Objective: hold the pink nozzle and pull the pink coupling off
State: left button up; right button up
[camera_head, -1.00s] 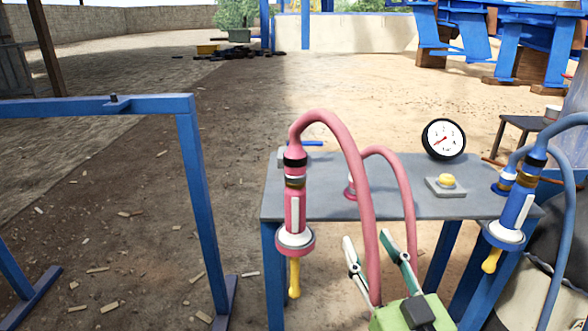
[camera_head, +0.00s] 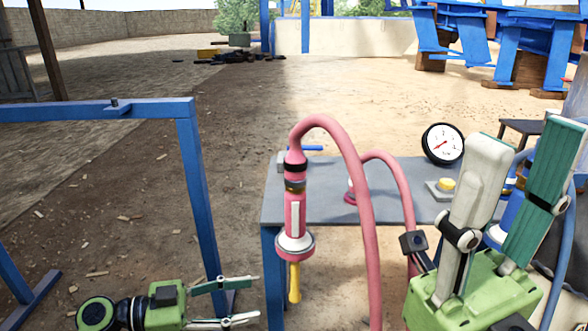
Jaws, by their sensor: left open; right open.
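The pink nozzle (camera_head: 293,218) hangs upright at the left front of the grey table, with a white collar and a yellow tip below. The pink coupling (camera_head: 296,158) appears to be the part at its top, with a black ring, where the pink hose (camera_head: 362,210) arches away. My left gripper (camera_head: 256,297) is open and empty at the lower left, pointing right, below and left of the nozzle. My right gripper (camera_head: 523,140) is open at the right, fingers pointing up, well apart from the nozzle. It hides most of the blue nozzle.
The grey table (camera_head: 310,205) carries a gauge (camera_head: 443,143) and a yellow button (camera_head: 446,184). A second pink hose rises from a pink fitting (camera_head: 350,193) on the table. A blue frame (camera_head: 196,190) stands on the left.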

pick_arm(q)
jog(key=x, duration=1)
grip_shut()
jog(key=shift+a, duration=0.1)
dwell(1.1)
